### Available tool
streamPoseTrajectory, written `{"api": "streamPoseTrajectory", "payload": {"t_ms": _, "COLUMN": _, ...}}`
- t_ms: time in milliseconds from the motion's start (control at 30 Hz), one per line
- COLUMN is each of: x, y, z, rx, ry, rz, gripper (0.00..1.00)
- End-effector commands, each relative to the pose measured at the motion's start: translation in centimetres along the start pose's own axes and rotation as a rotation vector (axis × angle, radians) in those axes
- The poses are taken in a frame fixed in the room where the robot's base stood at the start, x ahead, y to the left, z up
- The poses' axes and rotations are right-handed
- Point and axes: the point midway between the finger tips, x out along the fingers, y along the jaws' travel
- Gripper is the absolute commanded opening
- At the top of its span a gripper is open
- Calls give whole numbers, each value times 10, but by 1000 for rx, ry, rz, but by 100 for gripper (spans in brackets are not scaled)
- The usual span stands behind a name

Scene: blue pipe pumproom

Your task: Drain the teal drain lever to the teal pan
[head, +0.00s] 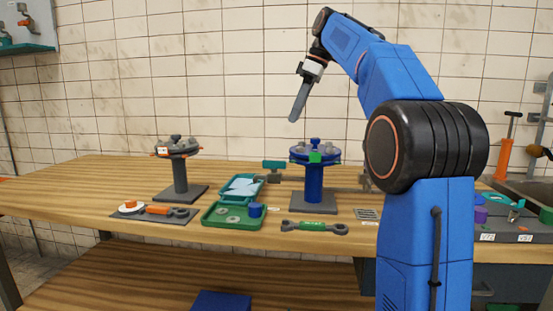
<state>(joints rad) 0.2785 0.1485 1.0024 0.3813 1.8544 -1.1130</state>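A teal lever (274,164) shows at the left of the blue pedestal, at the end of a short grey fitting. A teal pan (258,193) lies on the bench below and left of it, with something pale blue inside. The blue pedestal (314,185) carries a round blue flange with grey bolts, a blue knob and a green block. My gripper (294,118) hangs in the air above the flange, pointing down and left, and touches nothing. Its fingers are seen side-on as one grey shape, so I cannot tell whether they are open or shut.
A green tray (211,221) with washers and a blue cup sits in front of the pan. A green-handled wrench (312,226) lies at the bench's front edge. A grey flange stand (180,175) is at left, with an orange-handled tool (160,210) in front. The wall side is clear.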

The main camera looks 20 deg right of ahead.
Motion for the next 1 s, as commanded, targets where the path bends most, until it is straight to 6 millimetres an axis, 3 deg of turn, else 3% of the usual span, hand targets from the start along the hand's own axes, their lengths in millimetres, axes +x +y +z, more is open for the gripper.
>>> {"api": "streamPoseTrajectory", "payload": {"t_ms": 133, "x": -7, "y": 17, "z": -2, "rx": -60, "ry": 7, "rz": -16, "gripper": 28}}
{"api": "streamPoseTrajectory", "payload": {"t_ms": 433, "x": 2, "y": 21, "z": -3, "rx": -86, "ry": 10, "rz": -24, "gripper": 28}}
{"api": "streamPoseTrajectory", "payload": {"t_ms": 1000, "x": 98, "y": 18, "z": -4, "rx": -85, "ry": 9, "rz": -24, "gripper": 28}}
